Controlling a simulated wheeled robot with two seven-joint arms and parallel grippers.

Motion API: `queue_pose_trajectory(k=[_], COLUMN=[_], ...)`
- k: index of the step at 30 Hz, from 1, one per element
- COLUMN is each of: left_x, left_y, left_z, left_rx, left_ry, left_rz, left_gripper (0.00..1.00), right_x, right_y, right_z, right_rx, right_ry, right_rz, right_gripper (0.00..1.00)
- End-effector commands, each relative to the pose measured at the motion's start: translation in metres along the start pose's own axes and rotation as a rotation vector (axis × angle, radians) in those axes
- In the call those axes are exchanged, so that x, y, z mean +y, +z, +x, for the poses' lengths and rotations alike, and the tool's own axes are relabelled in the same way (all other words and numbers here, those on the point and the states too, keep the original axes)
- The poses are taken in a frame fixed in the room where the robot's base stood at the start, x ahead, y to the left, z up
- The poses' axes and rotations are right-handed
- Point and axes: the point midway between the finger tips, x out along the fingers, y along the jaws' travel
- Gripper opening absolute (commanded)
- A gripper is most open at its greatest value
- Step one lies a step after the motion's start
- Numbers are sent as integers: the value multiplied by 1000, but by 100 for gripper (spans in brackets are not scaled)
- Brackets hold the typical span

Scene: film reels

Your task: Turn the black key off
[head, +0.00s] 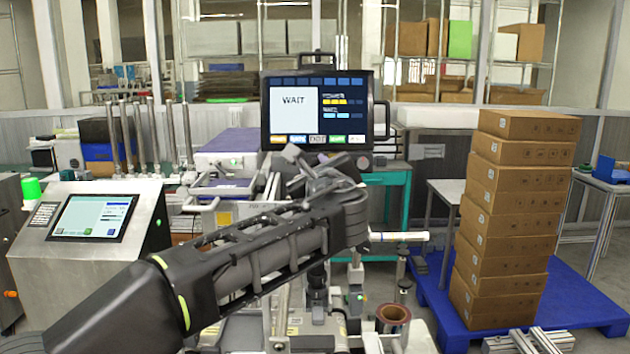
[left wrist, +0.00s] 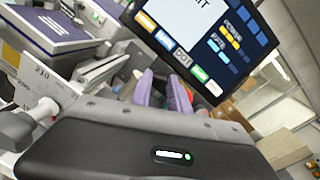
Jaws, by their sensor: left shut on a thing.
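My left gripper (head: 302,168) reaches in from the left, just below the lower edge of the screen (head: 312,110), which reads "WAIT". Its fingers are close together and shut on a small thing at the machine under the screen. The black key itself does not show clearly; the fingers and wrist hide that spot. In the left wrist view the purple-tinted fingers (left wrist: 162,92) point toward the lower edge of the tilted screen (left wrist: 205,45), and what lies between them is too blurred to make out. My right gripper is not in view.
A tall stack of brown boxes (head: 506,220) stands on a blue pallet (head: 575,295) at the right. A slanted control panel (head: 92,218) with a green lamp (head: 31,188) stands at the left. Metal posts (head: 168,135) rise behind my arm.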

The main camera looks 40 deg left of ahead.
Motion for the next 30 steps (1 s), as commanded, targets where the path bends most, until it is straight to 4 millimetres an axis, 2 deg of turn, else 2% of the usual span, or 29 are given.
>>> queue_pose_trajectory(k=[3,12,30], left_x=[1,-2,-4], left_y=[-4,-2,2], left_z=[0,0,0], left_rx=[1,1,0], left_ry=[23,83,195], left_rz=[-111,-389,-910], left_gripper=[0,0,0], right_x=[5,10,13], right_y=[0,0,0], right_z=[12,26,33], right_rx=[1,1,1], right_ry=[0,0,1], right_rz=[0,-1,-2], right_gripper=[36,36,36])
